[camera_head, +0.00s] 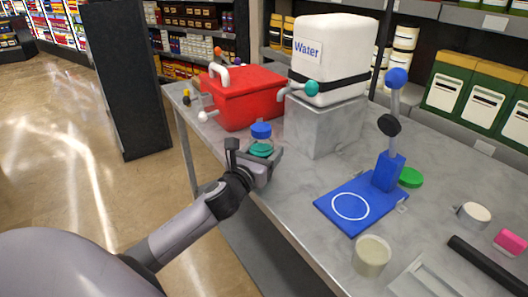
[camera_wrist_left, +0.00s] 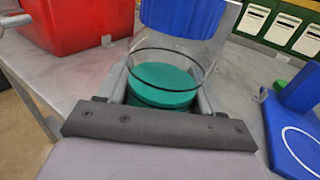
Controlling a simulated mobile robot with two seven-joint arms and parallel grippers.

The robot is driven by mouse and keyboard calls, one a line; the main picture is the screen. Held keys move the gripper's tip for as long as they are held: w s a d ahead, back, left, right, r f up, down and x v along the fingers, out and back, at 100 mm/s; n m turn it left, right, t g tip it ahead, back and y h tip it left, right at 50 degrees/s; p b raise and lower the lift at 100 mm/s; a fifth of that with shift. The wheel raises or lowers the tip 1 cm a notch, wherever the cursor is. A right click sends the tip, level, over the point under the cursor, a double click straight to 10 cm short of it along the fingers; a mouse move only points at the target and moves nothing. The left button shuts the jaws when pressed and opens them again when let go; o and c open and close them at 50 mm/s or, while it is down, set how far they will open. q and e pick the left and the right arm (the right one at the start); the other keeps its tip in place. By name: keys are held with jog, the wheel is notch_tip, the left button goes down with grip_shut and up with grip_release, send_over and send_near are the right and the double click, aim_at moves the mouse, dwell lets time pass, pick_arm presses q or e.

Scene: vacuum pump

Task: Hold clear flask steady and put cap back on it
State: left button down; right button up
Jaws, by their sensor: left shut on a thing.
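The clear flask (camera_wrist_left: 200,62) has teal contents at its lower part. It also shows in the head view (camera_head: 261,143). A blue cap (camera_head: 261,130) is at its top and fills the upper middle of the left wrist view (camera_wrist_left: 185,14). I cannot tell whether the cap is fully seated. My left gripper (camera_head: 263,156) is shut on the flask, with a finger on either side of it in the left wrist view (camera_wrist_left: 160,95). The flask is near the table's left edge, in front of the red box. My right gripper is not in view.
A red box (camera_head: 240,98) and a white water container (camera_head: 345,50) on a grey block (camera_head: 322,125) stand behind the flask. To the right are a blue stand (camera_head: 335,212), a green disc (camera_head: 411,177), a jar (camera_head: 371,257) and a black bar (camera_head: 490,265).

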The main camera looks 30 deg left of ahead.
pick_arm(q)
jog(key=shift+f, duration=0.15)
jog(key=shift+c, duration=0.8)
grip_release()
jog(key=shift+r, duration=0.3)
jog(key=s+d, duration=0.1)
jog(key=s, duration=1.1)
jog(key=shift+d+b, duration=0.25)
jog(key=shift+b, duration=0.15)
jog(key=shift+f, duration=0.1)
